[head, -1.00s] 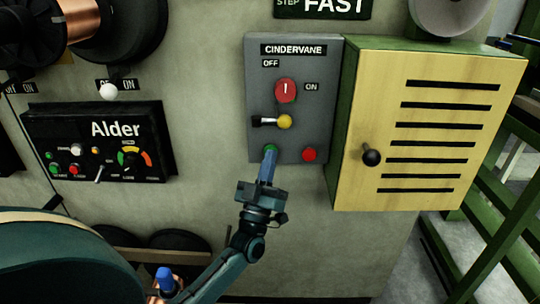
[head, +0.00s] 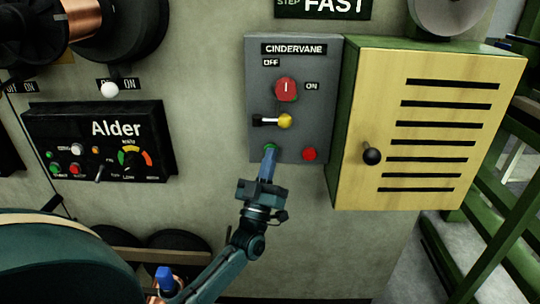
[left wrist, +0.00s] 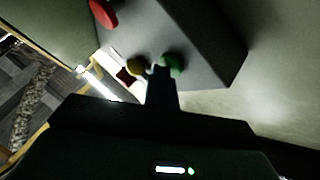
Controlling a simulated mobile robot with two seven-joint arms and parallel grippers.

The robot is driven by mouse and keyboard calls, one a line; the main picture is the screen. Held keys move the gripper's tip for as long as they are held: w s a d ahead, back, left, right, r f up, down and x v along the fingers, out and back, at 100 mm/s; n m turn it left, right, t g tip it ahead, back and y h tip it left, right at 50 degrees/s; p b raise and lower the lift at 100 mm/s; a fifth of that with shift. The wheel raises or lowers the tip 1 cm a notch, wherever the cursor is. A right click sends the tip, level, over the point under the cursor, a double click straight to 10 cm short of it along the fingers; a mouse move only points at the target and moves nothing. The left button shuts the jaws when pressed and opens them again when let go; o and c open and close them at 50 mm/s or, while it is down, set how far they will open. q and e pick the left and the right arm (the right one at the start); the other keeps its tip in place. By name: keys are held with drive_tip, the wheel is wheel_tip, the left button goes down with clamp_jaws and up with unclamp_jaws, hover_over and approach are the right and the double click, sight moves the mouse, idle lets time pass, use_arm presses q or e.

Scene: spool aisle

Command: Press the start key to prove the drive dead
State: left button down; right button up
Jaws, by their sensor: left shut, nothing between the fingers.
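The grey Cindervane drive box (head: 258,95) is on the wall, with a red round switch (head: 286,89) whose white mark is upright, between OFF above and ON at its right. Below is a lever with a yellow ball (head: 285,121). A green key (head: 270,146) is at lower left and a red key (head: 309,154) at lower right. My left gripper (head: 268,155) is shut and empty, its tip at the green key and covering most of it. The left wrist view shows the tip beside the green key (left wrist: 173,63); I cannot tell whether it is pressed in.
A yellow louvred cabinet (head: 420,130) with a black knob (head: 372,157) juts out right of the box. At left are a black Alder panel (head: 95,145) and a copper spool (head: 95,15). Green railing (head: 500,215) stands at far right. The wall below the box is bare.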

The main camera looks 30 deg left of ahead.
use_arm(q)
drive_tip(key=shift+w+a+f, duration=0.1)
drive_tip(key=shift+a+f, duration=0.05)
drive_tip(key=shift+a, duration=0.1)
drive_tip(key=s+d+p, duration=0.3)
drive_tip(key=s, duration=0.2)
drive_tip(key=shift+d+f, duration=0.15)
drive_tip(key=shift+d, duration=0.05)
idle(0.5)
idle(0.5)
